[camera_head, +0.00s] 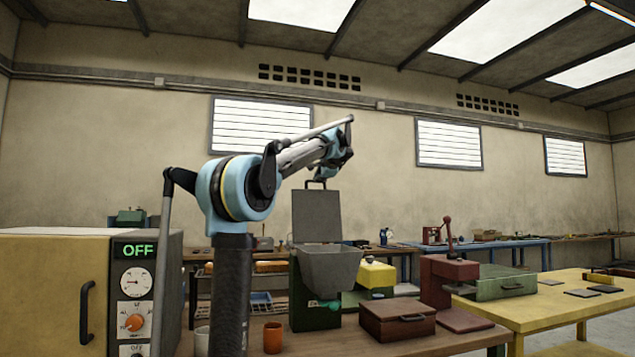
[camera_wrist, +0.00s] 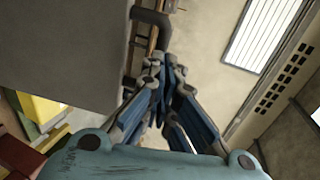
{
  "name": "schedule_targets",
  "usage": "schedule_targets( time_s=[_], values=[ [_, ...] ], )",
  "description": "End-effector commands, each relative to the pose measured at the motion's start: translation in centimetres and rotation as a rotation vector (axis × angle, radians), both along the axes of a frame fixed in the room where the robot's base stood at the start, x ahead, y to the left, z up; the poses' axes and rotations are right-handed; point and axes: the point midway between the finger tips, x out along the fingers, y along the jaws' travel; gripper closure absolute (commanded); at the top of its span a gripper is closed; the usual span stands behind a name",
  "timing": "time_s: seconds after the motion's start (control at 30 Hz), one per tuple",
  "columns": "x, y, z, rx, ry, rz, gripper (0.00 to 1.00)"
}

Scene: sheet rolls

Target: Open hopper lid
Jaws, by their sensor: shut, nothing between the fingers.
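The grey hopper lid (camera_head: 316,217) stands upright at the back of the grey hopper (camera_head: 330,270), whose top is uncovered. The lid's dark handle (camera_head: 316,182) is at its upper edge. My gripper (camera_head: 328,172) is just above the handle at the lid's top. In the wrist view the lid (camera_wrist: 65,55) fills the upper left as a flat grey panel. The handle (camera_wrist: 152,20) shows just beyond the fingertips of my gripper (camera_wrist: 163,62). The fingers are shut and empty; I cannot tell whether they touch the handle. The hopper's inside is hidden.
The hopper is on a green machine (camera_head: 313,310) on a wooden bench. A brown box (camera_head: 397,319), an orange cup (camera_head: 272,338) and a red press (camera_head: 447,278) stand nearby. A yellow oven-like cabinet (camera_head: 50,290) reading OFF is at the left. Open air surrounds the raised lid.

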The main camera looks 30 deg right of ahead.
Motion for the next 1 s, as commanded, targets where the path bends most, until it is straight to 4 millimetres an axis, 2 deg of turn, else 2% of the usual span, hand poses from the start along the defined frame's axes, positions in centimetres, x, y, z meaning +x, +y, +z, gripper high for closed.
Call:
schedule_targets(
  time_s=[0.23,0.43,0.8,1.0],
  values=[
    [-0.4,0.3,0.3,-0.001,0.000,0.001,1.00],
    [-1.9,1.7,1.4,-0.001,0.001,0.007,1.00],
    [-8.0,3.8,4.1,-0.001,0.001,0.007,1.00],
    [-10.0,4.5,5.0,-0.001,0.001,0.010,1.00]
  ],
)
